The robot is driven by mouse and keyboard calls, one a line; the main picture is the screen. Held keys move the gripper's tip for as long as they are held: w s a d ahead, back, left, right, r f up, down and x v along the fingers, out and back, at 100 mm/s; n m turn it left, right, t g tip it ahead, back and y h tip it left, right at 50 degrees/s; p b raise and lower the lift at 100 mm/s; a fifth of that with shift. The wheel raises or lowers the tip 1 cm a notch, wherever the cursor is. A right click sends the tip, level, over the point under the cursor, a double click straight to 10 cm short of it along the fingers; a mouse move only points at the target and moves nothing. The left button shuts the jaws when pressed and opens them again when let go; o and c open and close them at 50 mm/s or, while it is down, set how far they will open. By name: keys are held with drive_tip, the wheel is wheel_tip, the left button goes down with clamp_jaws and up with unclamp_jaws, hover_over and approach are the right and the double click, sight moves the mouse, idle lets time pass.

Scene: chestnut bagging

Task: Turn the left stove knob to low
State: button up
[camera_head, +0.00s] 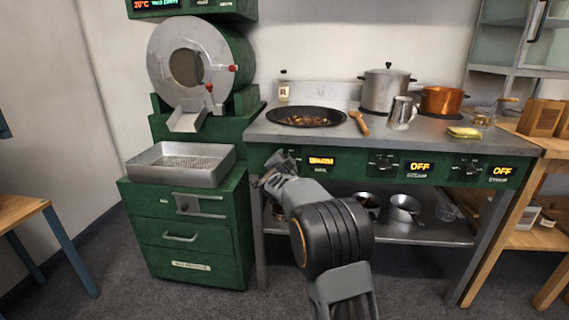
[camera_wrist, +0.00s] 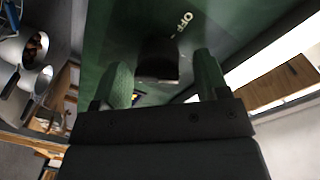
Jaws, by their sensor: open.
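The green stove front (camera_head: 440,172) carries knobs, each with a lit display. The left display (camera_head: 321,161) glows orange with a word too small to read. The left knob is largely hidden behind my gripper (camera_head: 272,168) in the head view. In the wrist view the dark knob (camera_wrist: 157,62) stands on the green panel between the two fingers of my gripper (camera_wrist: 163,75), with a printed OFF label (camera_wrist: 181,24) beyond it. The fingers are open, one on each side of the knob. I cannot tell whether they touch it.
A pan of chestnuts (camera_head: 307,117) sits on the stove top above the left knob. The middle display (camera_head: 420,167) and right display (camera_head: 502,171) read OFF. A green drawer cabinet (camera_head: 190,232) stands left of the stove. Metal vessels (camera_head: 402,209) are on the shelf below.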

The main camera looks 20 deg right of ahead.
drive_tip(key=p+v, duration=0.2)
drive_tip(key=v, duration=1.1)
drive_tip(key=shift+s+a+p, duration=0.25)
drive_tip(key=shift+s+p, duration=0.1)
drive_tip(key=shift+p, duration=0.05)
drive_tip(key=shift+r, duration=0.1)
drive_tip(key=s+a+r+n+g+y+p, duration=0.1)
drive_tip(key=s+a+r+n+y+p, duration=0.35)
drive_tip(key=r+p, duration=0.45)
drive_tip(key=s+a+r+n+g+y+p, duration=0.2)
drive_tip(key=s+a+r+n+y+p, duration=0.3)
drive_tip(key=r+p, duration=0.4)
drive_tip(key=s+d+r+n+g+p, duration=0.1)
drive_tip(key=s+r+n+g+p, duration=0.2)
drive_tip(key=s+p, duration=0.5)
drive_tip(key=s+d+r+n+g+p, duration=0.1)
drive_tip(key=s+r+n+g+p, duration=0.2)
drive_tip(key=s+g+p, duration=0.2)
drive_tip(key=s+p, duration=0.3)
drive_tip(key=s, duration=0.2)
drive_tip(key=shift+s+r, duration=0.3)
drive_tip(key=shift+r, duration=0.1)
drive_tip(key=shift+d+n+h, duration=0.15)
drive_tip(key=shift+n+h, duration=0.1)
